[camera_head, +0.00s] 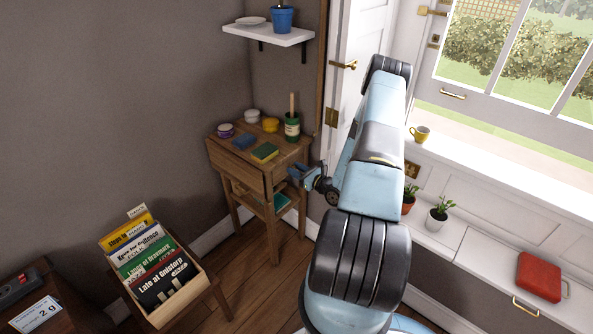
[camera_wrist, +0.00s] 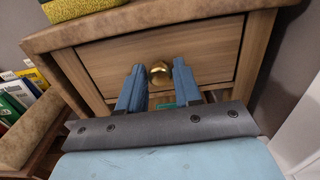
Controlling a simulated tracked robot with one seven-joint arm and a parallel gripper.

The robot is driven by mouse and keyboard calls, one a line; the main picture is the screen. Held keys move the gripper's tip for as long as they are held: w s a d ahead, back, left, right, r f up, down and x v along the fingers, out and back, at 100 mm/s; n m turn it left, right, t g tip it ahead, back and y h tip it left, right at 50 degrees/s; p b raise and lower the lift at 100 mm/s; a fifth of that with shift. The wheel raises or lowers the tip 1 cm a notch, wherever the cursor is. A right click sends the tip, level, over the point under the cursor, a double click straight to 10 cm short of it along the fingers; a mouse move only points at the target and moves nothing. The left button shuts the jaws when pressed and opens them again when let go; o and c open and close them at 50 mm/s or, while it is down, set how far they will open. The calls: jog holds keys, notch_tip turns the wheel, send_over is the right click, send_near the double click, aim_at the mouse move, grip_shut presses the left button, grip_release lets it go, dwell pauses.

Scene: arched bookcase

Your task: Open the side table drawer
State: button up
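The wooden side table (camera_head: 225,157) stands in the corner by the wall, with small jars and sponges on top. The knob shows between the fingertips, and a gap is visible on both sides. In the head view my gripper (camera_head: 300,177) is at the table's right front side.
A wooden box of books (camera_head: 180,303) stands at the lower left. A wall shelf (camera_head: 268,35) hangs above the table. A white door (camera_head: 358,45) is behind my arm. A white bench (camera_head: 480,250) with plants and a red case (camera_head: 540,277) is at the right. Wooden floor is clear in front of the table.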

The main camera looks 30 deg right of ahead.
grip_shut()
dwell(0.3)
